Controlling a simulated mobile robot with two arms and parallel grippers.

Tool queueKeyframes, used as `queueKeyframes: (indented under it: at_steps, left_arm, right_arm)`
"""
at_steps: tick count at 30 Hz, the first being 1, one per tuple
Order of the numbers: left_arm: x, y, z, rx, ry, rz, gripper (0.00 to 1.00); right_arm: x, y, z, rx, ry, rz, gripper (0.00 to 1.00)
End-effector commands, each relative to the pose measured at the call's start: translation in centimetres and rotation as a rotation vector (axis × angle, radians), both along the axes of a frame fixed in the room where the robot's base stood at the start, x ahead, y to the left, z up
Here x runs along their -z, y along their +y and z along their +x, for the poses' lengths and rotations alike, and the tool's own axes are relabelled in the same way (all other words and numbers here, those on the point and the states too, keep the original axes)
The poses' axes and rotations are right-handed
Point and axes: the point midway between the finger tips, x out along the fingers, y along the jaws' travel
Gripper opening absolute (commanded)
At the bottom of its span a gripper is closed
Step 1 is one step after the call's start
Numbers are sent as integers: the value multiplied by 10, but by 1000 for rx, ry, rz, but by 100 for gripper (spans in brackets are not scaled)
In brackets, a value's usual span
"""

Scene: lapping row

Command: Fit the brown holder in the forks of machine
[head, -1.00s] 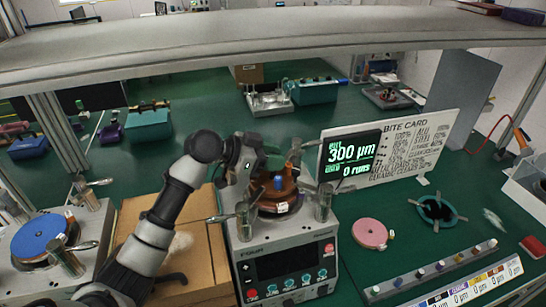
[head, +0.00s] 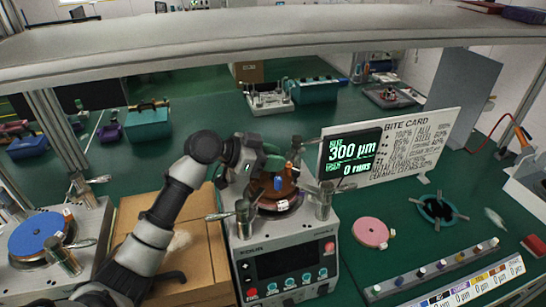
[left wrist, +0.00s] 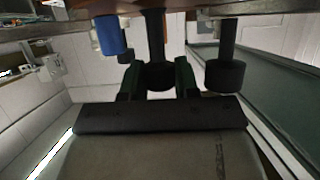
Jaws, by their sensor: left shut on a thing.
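The brown holder (head: 287,199) is at the top of the middle machine (head: 285,238), among its upright metal fork posts, with a blue knob (head: 278,184) on it. My left gripper (head: 268,168) reaches in from the back left and is shut on the holder's upright black stem. Whether the holder touches the plate or sits fully in the forks is hidden. My right gripper is out of view.
Another machine with a blue disc (head: 42,238) stands at the left. A cardboard box (head: 190,245) lies under my left arm. A pink disc (head: 370,232) and a teal ring (head: 438,209) lie right. The bite card (head: 410,150) stands behind; a shelf (head: 250,45) spans above.

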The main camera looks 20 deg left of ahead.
Motion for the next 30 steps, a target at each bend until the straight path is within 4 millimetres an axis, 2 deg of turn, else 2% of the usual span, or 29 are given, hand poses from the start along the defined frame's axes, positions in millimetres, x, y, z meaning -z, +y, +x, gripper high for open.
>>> queueKeyframes:
  at_steps: [15, 16, 21, 30]
  left_arm:
    - [13, 0, 0, 0, -2, -1, 0]
    - [12, 0, 0, -1, -2, -1, 32]
    - [12, 0, 0, 0, -2, -1, 58]
    - [14, 1, -1, 0, 2, 1, 60]
  right_arm:
    - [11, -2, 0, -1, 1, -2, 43]
    - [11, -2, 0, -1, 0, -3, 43]
    - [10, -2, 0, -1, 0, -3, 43]
    - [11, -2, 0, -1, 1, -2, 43]
